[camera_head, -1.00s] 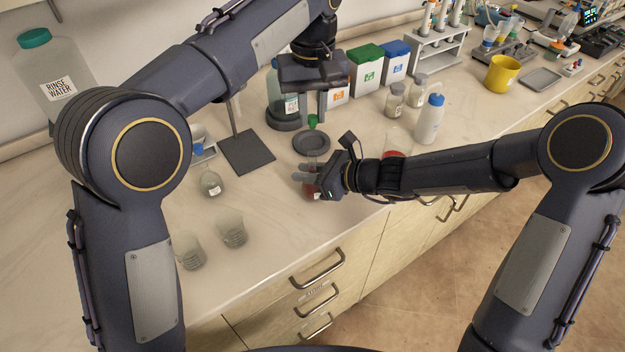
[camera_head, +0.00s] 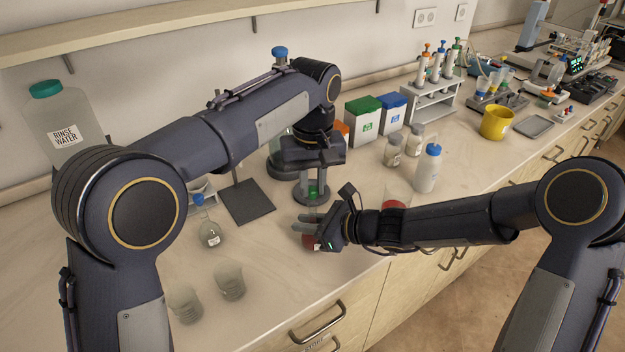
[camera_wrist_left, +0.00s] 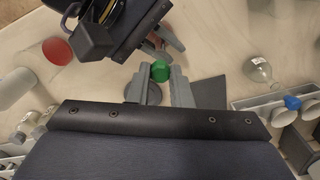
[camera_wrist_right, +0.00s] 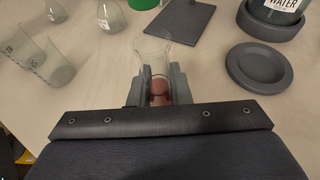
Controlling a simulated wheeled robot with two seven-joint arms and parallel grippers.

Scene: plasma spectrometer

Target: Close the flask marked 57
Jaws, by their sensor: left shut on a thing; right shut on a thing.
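A green stopper (camera_head: 313,191) is between the fingers of my left gripper (camera_head: 312,188), which is shut on it. It also shows in the left wrist view (camera_wrist_left: 160,71). A clear glass flask with red liquid (camera_head: 309,242) is held by my right gripper (camera_head: 312,229), which is shut on it near the counter. In the right wrist view its clear upper glass (camera_wrist_right: 155,50) rises between the fingers. The stopper appears above and apart from the flask. The flask's number is not legible, and the gripper hides part of its body.
A round grey dish (camera_wrist_right: 259,70) and a dark stand plate (camera_head: 246,201) lie behind. Another flask (camera_head: 210,233) and two empty beakers (camera_head: 230,281) (camera_head: 185,304) stand left. A vessel with red liquid (camera_head: 396,204) and a blue-capped bottle (camera_head: 428,168) stand right. The front counter is clear.

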